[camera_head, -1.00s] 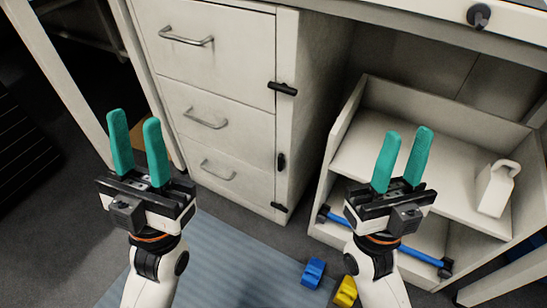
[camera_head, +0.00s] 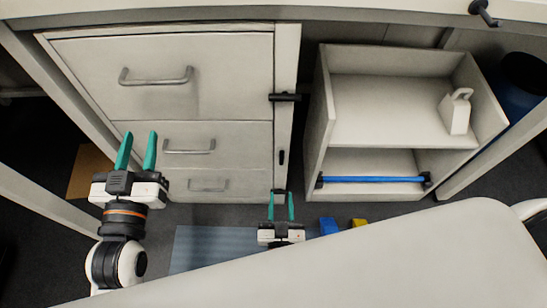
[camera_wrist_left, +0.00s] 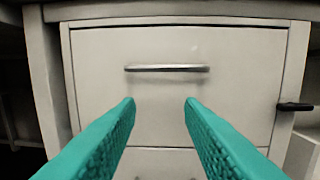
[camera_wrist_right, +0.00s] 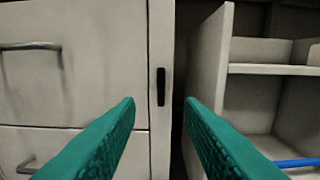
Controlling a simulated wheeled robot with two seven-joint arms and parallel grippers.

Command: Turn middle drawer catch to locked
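The middle drawer catch (camera_head: 282,157) is a small black bar standing vertical on the white cabinet's right post. It also shows in the right wrist view (camera_wrist_right: 161,87), ahead and between my finger lines. The middle drawer (camera_head: 238,136) is shut. The top catch (camera_head: 285,97) lies horizontal; it also shows in the left wrist view (camera_wrist_left: 295,107). My right gripper (camera_head: 281,204) is open and empty, pointing at the cabinet post, apart from the catch. My left gripper (camera_head: 137,150) is open and empty in front of the drawers' left side. The bottom catch is mostly hidden by my right gripper.
A white shelf unit (camera_head: 315,140) stands right of the cabinet, with a white jug-like container (camera_head: 456,113) and a blue bar (camera_head: 372,180). Blue (camera_head: 328,226) and yellow (camera_head: 359,222) items lie on the floor. A desk edge (camera_head: 360,17) overhangs.

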